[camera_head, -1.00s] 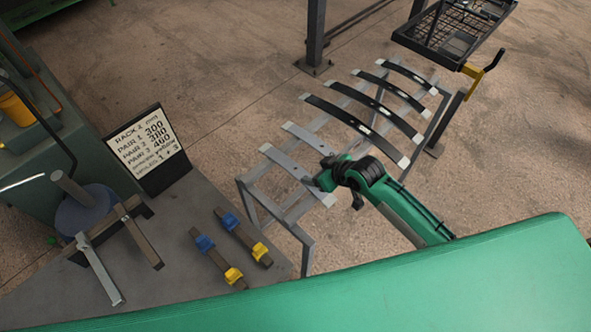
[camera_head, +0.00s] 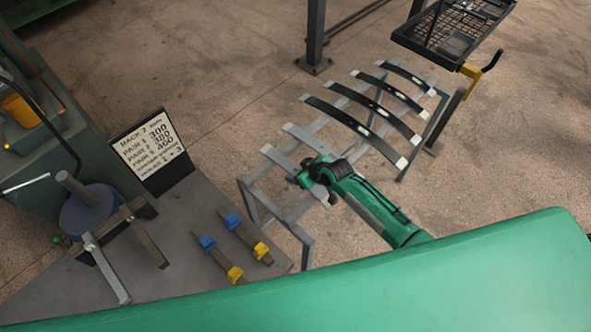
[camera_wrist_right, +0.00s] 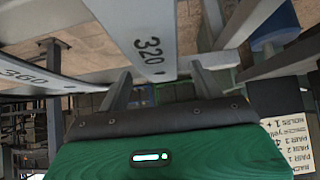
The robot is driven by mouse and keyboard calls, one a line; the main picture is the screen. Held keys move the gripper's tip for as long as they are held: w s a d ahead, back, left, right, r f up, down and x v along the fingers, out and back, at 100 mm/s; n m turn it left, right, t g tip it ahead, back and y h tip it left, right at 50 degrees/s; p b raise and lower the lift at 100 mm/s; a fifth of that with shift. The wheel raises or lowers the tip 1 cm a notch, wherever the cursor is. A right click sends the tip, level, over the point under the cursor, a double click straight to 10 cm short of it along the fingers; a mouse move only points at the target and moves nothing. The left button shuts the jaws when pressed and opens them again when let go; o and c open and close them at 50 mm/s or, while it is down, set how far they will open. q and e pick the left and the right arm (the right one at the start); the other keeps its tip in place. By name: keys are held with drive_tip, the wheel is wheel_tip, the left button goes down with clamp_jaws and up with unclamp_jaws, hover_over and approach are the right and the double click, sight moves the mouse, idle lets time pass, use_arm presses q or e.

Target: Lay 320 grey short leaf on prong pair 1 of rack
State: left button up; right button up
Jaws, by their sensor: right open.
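The grey short leaf marked 320 (camera_wrist_right: 150,45) lies between the two open fingers of my right gripper (camera_wrist_right: 158,92) in the right wrist view. In the head view this leaf (camera_head: 278,157) is the leftmost on the metal stand, and my right gripper (camera_head: 312,178) is over its near end, hiding that end. Contact cannot be told. A second grey leaf (camera_head: 304,138), marked 360 (camera_wrist_right: 25,75), lies beside it. Two dark bars with blue and yellow blocks (camera_head: 218,258) are on the bench; which prongs are pair 1 cannot be told. My left gripper is not in view.
Several black leaves (camera_head: 352,122) lie further right on the stand (camera_head: 250,205). A sign (camera_head: 150,150) listing pairs 300, 380 and 460 stands at the bench's (camera_head: 180,208) back edge. A blue drum (camera_head: 90,212) with a post and bars is at left. A wire basket (camera_head: 455,35) is at top right.

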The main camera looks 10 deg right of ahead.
drive_tip(key=shift+w+a+f, duration=0.25)
drive_tip(key=shift+w+f, duration=0.15)
drive_tip(key=shift+f, duration=0.05)
drive_tip(key=c, duration=1.4)
drive_tip(key=shift+r, duration=0.1)
clamp_jaws()
drive_tip(key=shift+r, duration=0.1)
wheel_tip(320, 180, up, 20)
drive_tip(key=b, duration=0.3)
drive_tip(key=shift+b, duration=0.35)
